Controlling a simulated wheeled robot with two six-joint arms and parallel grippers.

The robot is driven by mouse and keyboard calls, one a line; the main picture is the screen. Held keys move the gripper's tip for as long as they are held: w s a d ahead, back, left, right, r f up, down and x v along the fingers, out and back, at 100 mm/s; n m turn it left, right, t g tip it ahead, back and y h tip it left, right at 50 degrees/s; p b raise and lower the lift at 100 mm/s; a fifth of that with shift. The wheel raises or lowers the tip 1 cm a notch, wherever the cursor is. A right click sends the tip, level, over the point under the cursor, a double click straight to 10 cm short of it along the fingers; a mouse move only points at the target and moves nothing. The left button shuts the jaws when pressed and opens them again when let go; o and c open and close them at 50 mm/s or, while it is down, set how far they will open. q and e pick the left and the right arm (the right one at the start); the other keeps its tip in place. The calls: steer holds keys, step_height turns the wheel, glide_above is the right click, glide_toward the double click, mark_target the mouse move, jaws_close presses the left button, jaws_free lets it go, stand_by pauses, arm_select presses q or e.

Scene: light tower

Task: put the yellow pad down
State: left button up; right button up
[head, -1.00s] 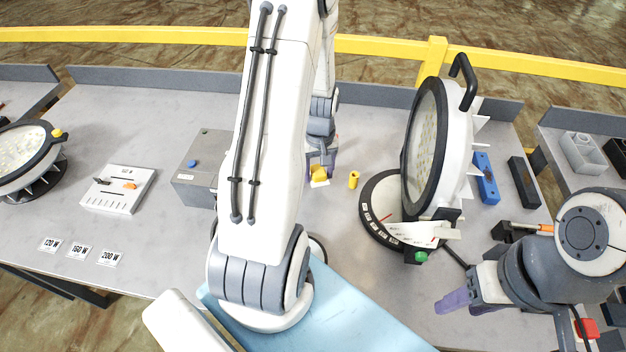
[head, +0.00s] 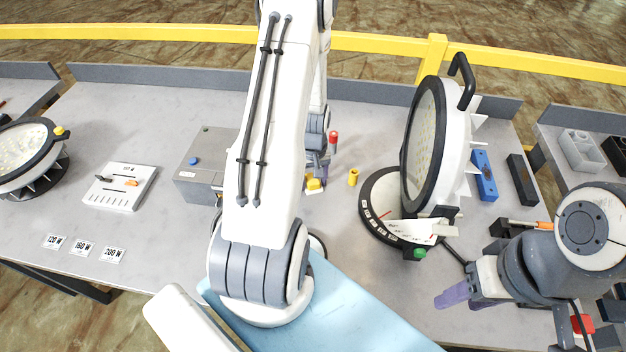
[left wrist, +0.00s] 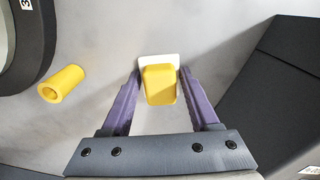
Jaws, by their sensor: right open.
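The yellow pad (head: 314,184) is a small block with a white plate at its far side, near the middle of the table. My right gripper (head: 458,296) is open and empty near the front right of the table.
A red-topped item (head: 333,137) stands behind. A grey box (head: 200,172) is to the left. Bare table lies between pad and cylinder.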

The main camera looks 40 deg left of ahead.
arm_select(q)
steer(key=o, duration=0.4)
steer(key=shift+f, duration=0.15)
steer(key=shift+c, duration=0.2)
steer(key=shift+d+r, duration=0.1)
steer(key=shift+r, duration=0.15)
steer(key=shift+w+r, duration=0.2)
steer(key=shift+r, duration=0.05)
step_height(320, 180, up, 12)
steer(key=b, duration=0.1)
steer(key=shift+s+f, duration=0.15)
steer(key=shift+f, duration=0.05)
